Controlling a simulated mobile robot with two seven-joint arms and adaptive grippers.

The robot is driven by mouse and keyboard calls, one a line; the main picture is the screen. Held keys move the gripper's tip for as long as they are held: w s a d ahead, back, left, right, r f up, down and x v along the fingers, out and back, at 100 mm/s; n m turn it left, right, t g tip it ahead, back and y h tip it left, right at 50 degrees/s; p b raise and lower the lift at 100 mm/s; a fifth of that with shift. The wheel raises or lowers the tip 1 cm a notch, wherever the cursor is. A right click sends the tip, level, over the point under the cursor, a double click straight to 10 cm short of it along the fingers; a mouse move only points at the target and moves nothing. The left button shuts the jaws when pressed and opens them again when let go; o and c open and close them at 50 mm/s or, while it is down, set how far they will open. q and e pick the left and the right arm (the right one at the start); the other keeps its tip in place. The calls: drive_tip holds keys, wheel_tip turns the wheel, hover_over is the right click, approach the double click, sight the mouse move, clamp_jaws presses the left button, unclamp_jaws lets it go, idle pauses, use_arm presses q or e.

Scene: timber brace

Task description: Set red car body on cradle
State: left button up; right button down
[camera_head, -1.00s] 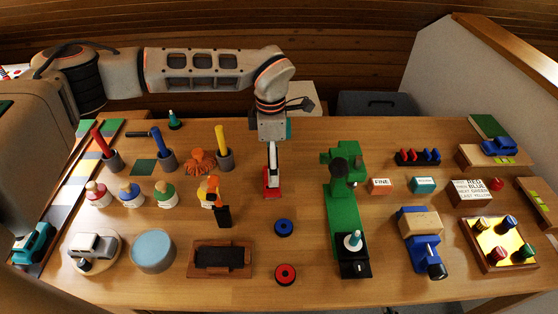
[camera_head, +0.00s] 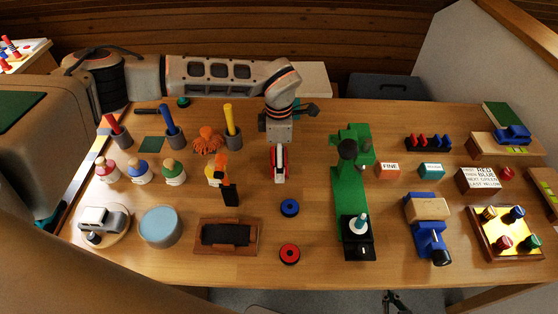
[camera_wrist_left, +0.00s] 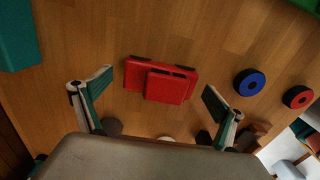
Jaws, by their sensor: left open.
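The red car body (camera_head: 285,166) lies on the table below my left gripper, which partly hides it in the head view. In the left wrist view the red car body (camera_wrist_left: 172,84) shows whole, with dark patches along one long edge. My left gripper (camera_wrist_left: 157,82) is open, with its two fingers on either side of the car body and not visibly touching it. In the head view my left gripper (camera_head: 279,158) points down. A brown wooden holder (camera_head: 226,250) with a dark recess, apparently the cradle, is at the front left. My right gripper is not in view.
A blue ring (camera_head: 290,207) and a red ring (camera_head: 290,253) lie in front of the car body. An orange-and-black figure (camera_head: 218,178) stands left of it. Bare table surrounds the car body.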

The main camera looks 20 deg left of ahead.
use_arm(q)
drive_tip(key=c, duration=1.2)
drive_tip(key=shift+c, duration=0.2)
drive_tip(key=shift+r, duration=0.1)
